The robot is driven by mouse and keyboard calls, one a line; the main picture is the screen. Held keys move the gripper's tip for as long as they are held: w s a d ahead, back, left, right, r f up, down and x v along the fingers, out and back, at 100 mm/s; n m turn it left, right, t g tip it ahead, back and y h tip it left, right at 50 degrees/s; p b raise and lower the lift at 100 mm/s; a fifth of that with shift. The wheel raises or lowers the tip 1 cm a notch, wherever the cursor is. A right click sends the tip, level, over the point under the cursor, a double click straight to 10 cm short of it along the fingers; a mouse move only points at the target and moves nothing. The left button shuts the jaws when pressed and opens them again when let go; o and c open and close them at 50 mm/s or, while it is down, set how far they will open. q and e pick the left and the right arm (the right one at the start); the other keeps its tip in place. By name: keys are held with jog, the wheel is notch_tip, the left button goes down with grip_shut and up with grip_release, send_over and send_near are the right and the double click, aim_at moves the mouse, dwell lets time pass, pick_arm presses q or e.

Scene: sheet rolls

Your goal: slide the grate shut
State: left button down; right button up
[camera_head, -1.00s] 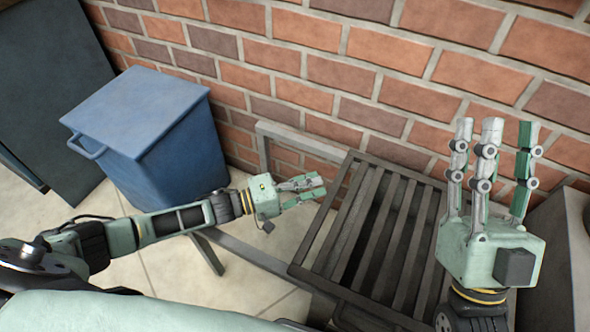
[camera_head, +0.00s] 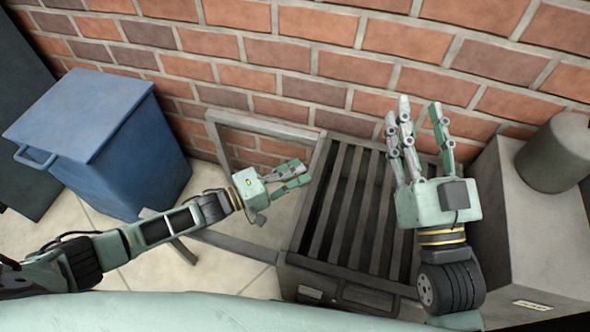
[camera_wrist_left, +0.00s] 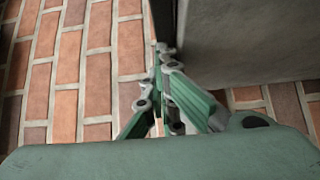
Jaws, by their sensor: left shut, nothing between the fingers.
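The grate (camera_head: 347,215) is a dark metal panel of parallel slats over a dark box-like body, right of centre in the head view. A grey rail frame (camera_head: 262,124) extends from its left side, with floor and wall visible through it. My left gripper (camera_head: 307,172) is shut and empty, its fingers pointing right at the grate's left edge. I cannot tell whether they touch it. The left wrist view shows these fingers (camera_wrist_left: 165,90) beside a dark vertical edge and a grey surface. My right gripper (camera_head: 416,112) is open, fingers pointing up, hiding part of the grate's right side.
A blue bin (camera_head: 95,140) with a handle stands on the left. A grey cabinet (camera_head: 530,225) with a round grey container (camera_head: 553,152) stands on the right. A brick wall (camera_head: 300,55) runs behind. Tiled floor shows between bin and grate.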

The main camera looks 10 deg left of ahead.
pick_arm(q)
jog(key=shift+s+d+r, duration=0.15)
jog(key=shift+d+r, duration=0.05)
jog(key=shift+d, duration=0.1)
notch_tip(320, 180, up, 10)
jog(key=shift+a+f, duration=0.2)
jog(key=shift+a, duration=0.05)
